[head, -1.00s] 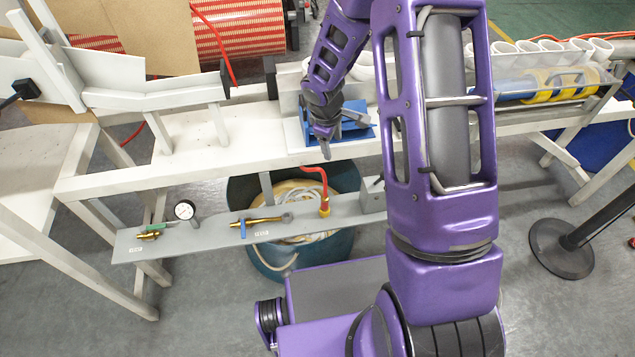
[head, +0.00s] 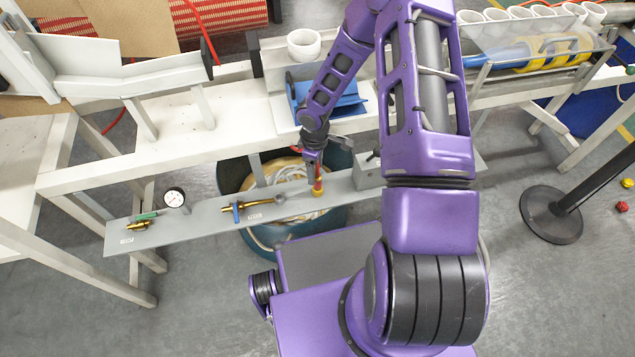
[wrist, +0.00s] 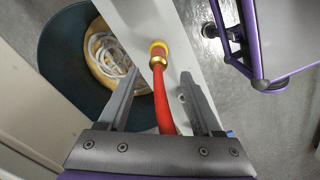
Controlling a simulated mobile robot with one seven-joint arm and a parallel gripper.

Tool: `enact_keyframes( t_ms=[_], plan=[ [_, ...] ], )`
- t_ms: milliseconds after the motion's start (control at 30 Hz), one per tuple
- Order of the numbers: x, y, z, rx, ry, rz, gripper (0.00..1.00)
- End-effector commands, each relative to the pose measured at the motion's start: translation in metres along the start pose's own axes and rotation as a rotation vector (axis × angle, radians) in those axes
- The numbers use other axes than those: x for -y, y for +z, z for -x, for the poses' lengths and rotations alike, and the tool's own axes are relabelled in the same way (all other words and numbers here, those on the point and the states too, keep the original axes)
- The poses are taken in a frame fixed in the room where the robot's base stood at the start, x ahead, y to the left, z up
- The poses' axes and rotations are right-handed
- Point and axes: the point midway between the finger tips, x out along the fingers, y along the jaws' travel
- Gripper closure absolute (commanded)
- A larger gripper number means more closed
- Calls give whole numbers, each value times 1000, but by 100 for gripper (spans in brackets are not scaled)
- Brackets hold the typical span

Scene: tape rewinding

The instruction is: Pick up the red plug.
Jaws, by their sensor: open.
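The red plug (head: 318,186) has a red body with a yellow and brass end, and stands on the grey shelf (head: 215,212) below the white bench. It also shows in the wrist view (wrist: 160,82), with its red hose running back towards my wrist. My gripper (head: 313,165) is above the plug, pointing down. In the wrist view my gripper (wrist: 156,85) is open, with one finger on each side of the red plug and its hose. Gaps show on both sides. I cannot tell how far the fingertips are above the plug's end.
A dark bucket (head: 232,178) with coiled hose stands on the floor behind the shelf. The gauge (head: 174,197) and brass valves (head: 252,206) are on the shelf to the left, and a grey block (head: 369,173) is to the right. The white bench edge (head: 150,170) runs behind.

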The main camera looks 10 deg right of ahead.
Motion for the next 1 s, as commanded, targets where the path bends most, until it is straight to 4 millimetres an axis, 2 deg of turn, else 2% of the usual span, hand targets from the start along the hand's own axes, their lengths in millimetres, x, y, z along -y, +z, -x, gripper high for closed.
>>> enact_keyframes(
  t_ms=[100,267,567,867,1000],
  plan=[
    [0,0,-14,0,0,1,34],
    [0,1,-23,1,0,-1,34],
    [-2,6,-65,0,-1,1,34],
    [-3,6,-70,0,1,-1,34],
    [-3,6,-70,0,1,-1,56]
  ],
)
